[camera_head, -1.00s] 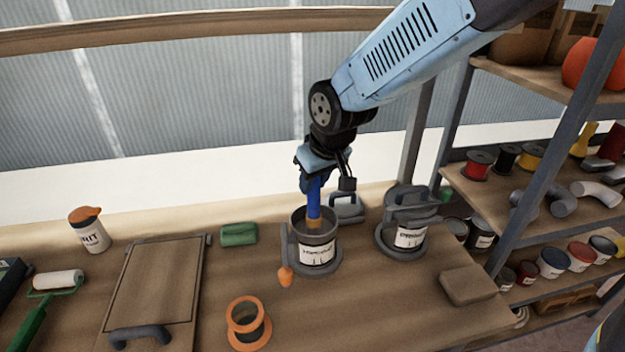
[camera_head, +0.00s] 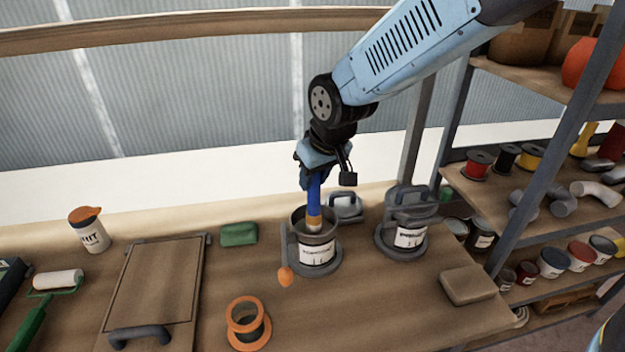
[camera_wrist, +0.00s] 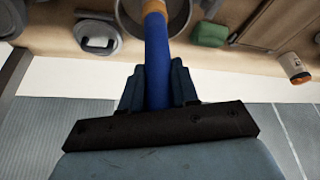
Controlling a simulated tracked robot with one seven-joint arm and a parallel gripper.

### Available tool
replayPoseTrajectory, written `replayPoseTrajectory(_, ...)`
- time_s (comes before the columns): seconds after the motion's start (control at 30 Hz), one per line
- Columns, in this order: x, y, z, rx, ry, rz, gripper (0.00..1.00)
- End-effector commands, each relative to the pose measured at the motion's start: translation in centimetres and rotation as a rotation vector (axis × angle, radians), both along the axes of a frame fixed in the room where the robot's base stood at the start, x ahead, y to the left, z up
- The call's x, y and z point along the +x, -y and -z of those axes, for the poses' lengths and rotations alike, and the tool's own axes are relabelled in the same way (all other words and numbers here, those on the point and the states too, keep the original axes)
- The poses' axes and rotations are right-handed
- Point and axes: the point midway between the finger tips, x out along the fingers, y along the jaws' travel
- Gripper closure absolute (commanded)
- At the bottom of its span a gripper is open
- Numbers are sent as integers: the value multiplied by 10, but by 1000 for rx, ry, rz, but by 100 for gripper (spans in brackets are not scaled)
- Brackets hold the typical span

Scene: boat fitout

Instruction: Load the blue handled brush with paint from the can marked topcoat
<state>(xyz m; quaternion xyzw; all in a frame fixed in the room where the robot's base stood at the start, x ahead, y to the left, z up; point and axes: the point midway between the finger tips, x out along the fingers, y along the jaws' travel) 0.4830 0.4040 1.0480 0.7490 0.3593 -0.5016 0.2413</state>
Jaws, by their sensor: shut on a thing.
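The blue handled brush (camera_head: 314,193) points down, with its orange-brown ferrule at the mouth of an open can. My gripper (camera_head: 312,174) is shut on its handle; in the wrist view my gripper (camera_wrist: 157,85) has a finger on each side of the blue handle (camera_wrist: 157,55). The can (camera_head: 317,253) is dark grey with a white label that is too small to read surely. It stands on the bench in a grey holder. The bristles are inside or behind the can rim, and their contact with paint cannot be seen. The can rim also shows in the wrist view (camera_wrist: 187,15).
A second, lidded can (camera_head: 408,238) stands right of the open can. A green block (camera_head: 239,234), an orange-rimmed cup (camera_head: 248,325) and a framed board (camera_head: 155,280) are to the left. Shelves (camera_head: 540,185) stand at right.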

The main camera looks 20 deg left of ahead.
Motion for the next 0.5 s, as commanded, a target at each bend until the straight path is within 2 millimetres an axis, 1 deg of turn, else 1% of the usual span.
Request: replayPoseTrajectory(0.5,0,-1,-35,3,3,0,100)
